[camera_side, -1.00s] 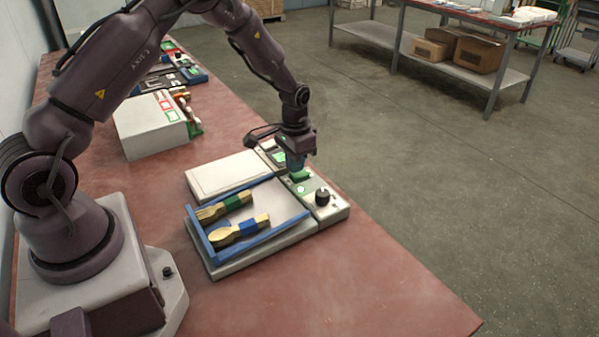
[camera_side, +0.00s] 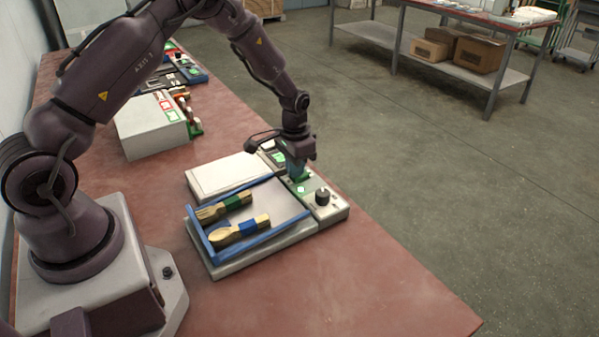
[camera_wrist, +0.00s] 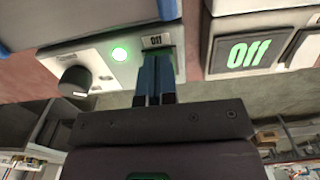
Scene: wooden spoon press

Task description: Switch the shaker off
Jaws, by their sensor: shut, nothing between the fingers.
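The shaker (camera_side: 262,250) is a pale box with a blue-walled tray holding a wooden fork with a green band (camera_side: 225,207) and a wooden spoon with a blue band (camera_side: 240,231). Its control strip has a black knob (camera_side: 322,196), also in the wrist view (camera_wrist: 75,82), and a lit green lamp (camera_wrist: 120,53). A small "Off" label (camera_wrist: 157,40) lies just past my fingertips. My gripper (camera_side: 297,174) is shut and empty, pointing down over the strip. Its blue fingers (camera_wrist: 156,62) are at a green switch part (camera_wrist: 178,58), mostly hidden; I cannot tell if they touch.
A pale flat-topped unit (camera_side: 228,175) stands directly behind the shaker. A large green "Off" display (camera_wrist: 248,52) is on the neighbouring panel at right in the wrist view. A white box (camera_side: 150,125) stands farther back. The bench (camera_side: 370,290) is clear at the front right.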

